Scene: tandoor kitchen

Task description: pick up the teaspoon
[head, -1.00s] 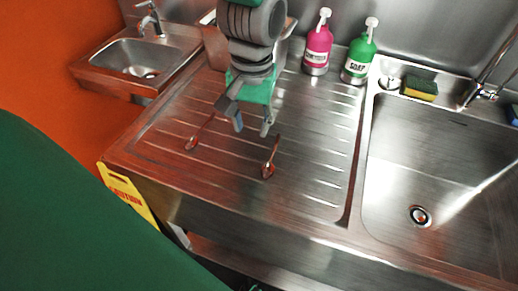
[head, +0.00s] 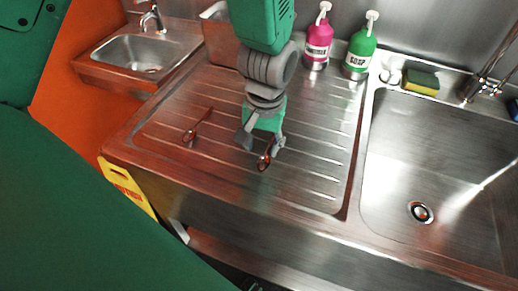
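Two small spoons lie on the ribbed steel drainboard (head: 320,170). The left spoon (head: 190,136) lies clear of the gripper, its handle pointing up and to the right. The right spoon (head: 264,162) has its bowl toward the front edge, and its handle is partly hidden by my gripper. I cannot tell which one is the teaspoon. My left gripper (head: 262,146) points down just above the right spoon's handle, fingers apart on either side of it. Contact with the spoon cannot be made out. My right gripper is not in view.
A pink bottle (head: 318,45) and a green soap bottle (head: 360,52) stand at the back of the drainboard. A sponge (head: 422,82) lies behind the large sink basin (head: 440,150) at right. A small hand basin (head: 140,52) is at upper left. The drainboard's left part is mostly free.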

